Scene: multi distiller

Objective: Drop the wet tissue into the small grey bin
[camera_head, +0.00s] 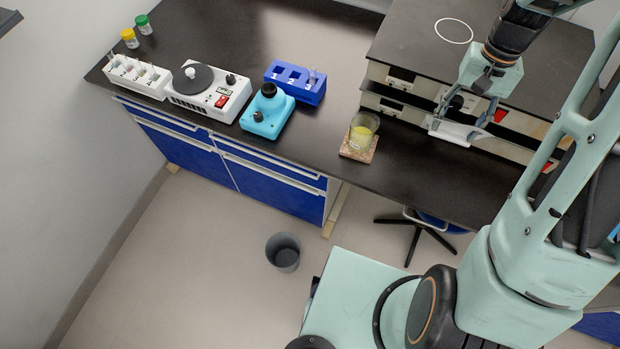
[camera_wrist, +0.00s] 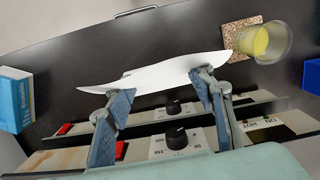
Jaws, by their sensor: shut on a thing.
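In the wrist view the tissue (camera_wrist: 152,75) spans both fingertips of the gripper (camera_wrist: 160,90), with the fingers set wide apart. The small grey bin (camera_head: 283,251) stands on the floor in the head view, left of my base and well away from the gripper. Its mouth is open upward, and it does not show in the wrist view.
A beaker of yellow liquid (camera_head: 362,130) stands on a cork mat (camera_head: 357,150), left of the gripper. Hotplate units (camera_head: 400,85) lie right beside the gripper. A blue rack (camera_head: 296,82), a cyan device (camera_head: 267,112) and a white centrifuge (camera_head: 206,91) stand farther left. A stool (camera_head: 415,226) is under the bench.

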